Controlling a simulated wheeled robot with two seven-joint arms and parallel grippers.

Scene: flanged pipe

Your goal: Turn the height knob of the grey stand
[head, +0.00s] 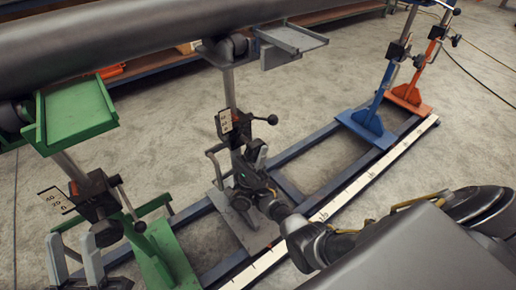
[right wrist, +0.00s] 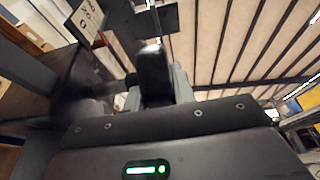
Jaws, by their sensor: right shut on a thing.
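The grey stand (head: 229,92) stands mid-frame in the head view, with a numbered scale, a dark collar (head: 236,132) and a black ball-ended lever (head: 272,119) pointing right. My right gripper (head: 255,156) is at the post just below the collar. In the right wrist view a dark knob (right wrist: 152,70) sits between the grey fingers, and the gripper is shut on it. In the head view the fingers hide most of this knob. My left gripper (head: 74,258) is at the lower left by the green stand, its two grey fingers apart, with nothing visible between them.
A large grey pipe (head: 130,38) crosses above the stands. The green stand (head: 80,115) is at left; blue (head: 370,118) and orange (head: 409,92) stands are at right. A blue base rail (head: 312,140) and white ruler strip (head: 350,190) run along the floor.

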